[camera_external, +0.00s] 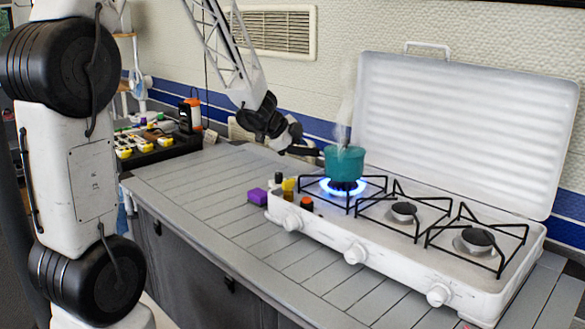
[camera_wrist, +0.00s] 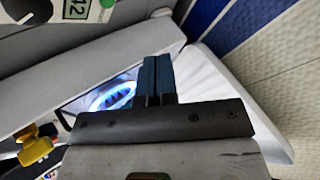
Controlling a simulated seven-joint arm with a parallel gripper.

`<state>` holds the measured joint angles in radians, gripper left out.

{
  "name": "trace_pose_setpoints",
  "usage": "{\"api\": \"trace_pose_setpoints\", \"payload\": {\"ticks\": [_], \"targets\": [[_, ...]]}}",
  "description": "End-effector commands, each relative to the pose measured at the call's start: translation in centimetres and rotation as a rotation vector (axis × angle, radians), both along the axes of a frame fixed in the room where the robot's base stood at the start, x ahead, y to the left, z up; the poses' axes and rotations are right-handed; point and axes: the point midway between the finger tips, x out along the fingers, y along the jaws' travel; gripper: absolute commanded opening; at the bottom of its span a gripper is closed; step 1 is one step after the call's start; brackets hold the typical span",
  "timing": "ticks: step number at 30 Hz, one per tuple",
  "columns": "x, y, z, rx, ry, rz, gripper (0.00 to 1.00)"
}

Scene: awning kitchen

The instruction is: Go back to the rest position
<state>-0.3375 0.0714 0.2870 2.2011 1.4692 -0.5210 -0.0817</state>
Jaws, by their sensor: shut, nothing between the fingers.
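My gripper (camera_external: 314,151) is at the left of the teal pot, close to its rim, in the external view. In the wrist view my gripper's two blue fingers (camera_wrist: 155,78) are together with nothing between them. The teal pot (camera_external: 344,162) stands upright on the left burner of the white stove (camera_external: 330,243), over a blue flame, with steam rising from it. The flame (camera_wrist: 110,97) also shows in the wrist view, left of the fingers. I cannot tell whether the gripper touches the pot.
The stove's raised lid (camera_external: 460,130) stands behind the burners. A purple block (camera_external: 257,196) and small yellow and orange items sit at the stove's left end. A dark tray (camera_external: 160,150) with several small items is at the back left. The counter (camera_external: 200,190) between is mostly clear.

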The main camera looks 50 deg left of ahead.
Motion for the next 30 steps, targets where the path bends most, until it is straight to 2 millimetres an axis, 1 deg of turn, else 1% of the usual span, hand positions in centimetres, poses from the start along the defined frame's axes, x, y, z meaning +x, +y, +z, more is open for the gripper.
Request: {"api": "trace_pose_setpoints", "payload": {"ticks": [5, 8, 14, 17, 23, 26, 30], "targets": [[0.0, 0.0, 0.2, 0.002, -0.001, 0.005, 0.0], [0.0, 0.0, 0.6, 0.007, -0.006, 0.022, 0.0], [-0.4, -0.1, 2.7, 0.033, -0.019, 0.102, 0.0], [-0.7, -0.2, 4.4, 0.051, -0.028, 0.167, 0.0], [-2.6, -0.3, 8.1, 0.079, -0.034, 0.334, 0.0], [-4.0, -0.6, 10.0, 0.085, -0.028, 0.423, 0.0], [-6.4, -1.0, 12.2, 0.081, -0.008, 0.544, 0.0]]}}
